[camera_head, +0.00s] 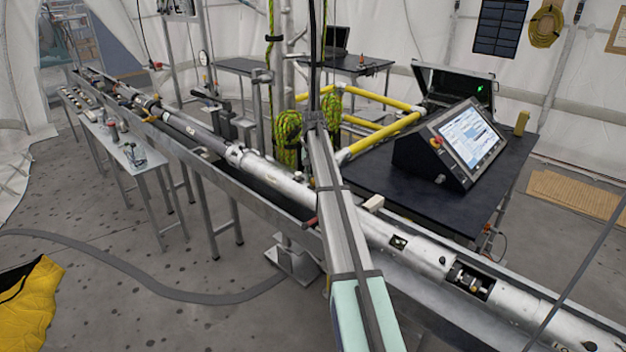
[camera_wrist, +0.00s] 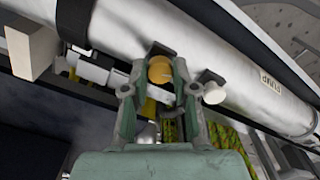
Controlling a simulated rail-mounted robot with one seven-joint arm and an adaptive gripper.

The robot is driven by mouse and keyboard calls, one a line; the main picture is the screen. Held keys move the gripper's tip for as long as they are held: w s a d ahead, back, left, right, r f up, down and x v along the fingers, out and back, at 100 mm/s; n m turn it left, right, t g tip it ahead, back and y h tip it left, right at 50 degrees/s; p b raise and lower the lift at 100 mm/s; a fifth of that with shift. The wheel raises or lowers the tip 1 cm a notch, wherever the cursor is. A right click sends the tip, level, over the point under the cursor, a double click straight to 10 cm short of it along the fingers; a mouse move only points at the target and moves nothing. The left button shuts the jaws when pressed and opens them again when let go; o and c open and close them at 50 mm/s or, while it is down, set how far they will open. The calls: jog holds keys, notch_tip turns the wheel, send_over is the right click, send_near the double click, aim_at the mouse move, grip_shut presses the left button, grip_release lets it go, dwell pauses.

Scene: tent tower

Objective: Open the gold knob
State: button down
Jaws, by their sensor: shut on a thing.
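The gold knob (camera_wrist: 160,70) shows in the wrist view, beside the silver tube, with a dark bracket just above it. My gripper (camera_wrist: 159,84) has its green-grey fingers on either side of the knob and is shut on it. The fingers hide part of the knob's lower edge and sides. The silver tube (camera_wrist: 215,62) runs diagonally behind and has upside-down dark lettering. In the head view the long tube (camera_head: 285,180) lies in its trough, but I cannot pick out the knob or my fingertips there.
A pale block (camera_wrist: 32,50) sticks out left of my gripper, and a white round peg (camera_wrist: 211,90) stands close on the right. Green-yellow rope (camera_wrist: 228,138) hangs beyond the fingers. A tilted control screen (camera_head: 468,135) stands on a black table (camera_head: 390,177) behind the tube.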

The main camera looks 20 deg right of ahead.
jog(key=n+b, duration=0.1)
jog(key=n, duration=0.2)
jog(key=shift+f+n, duration=0.1)
jog(key=shift+n, duration=0.3)
jog(key=n, duration=0.3)
jog(key=shift+n+b, duration=0.3)
jog(key=shift+b, duration=0.1)
jog(key=n+b, duration=0.1)
jog(key=n, duration=0.5)
jog(key=shift+n, duration=0.4)
jog(key=c, duration=0.9)
grip_release()
notch_tip(320, 180, up, 12)
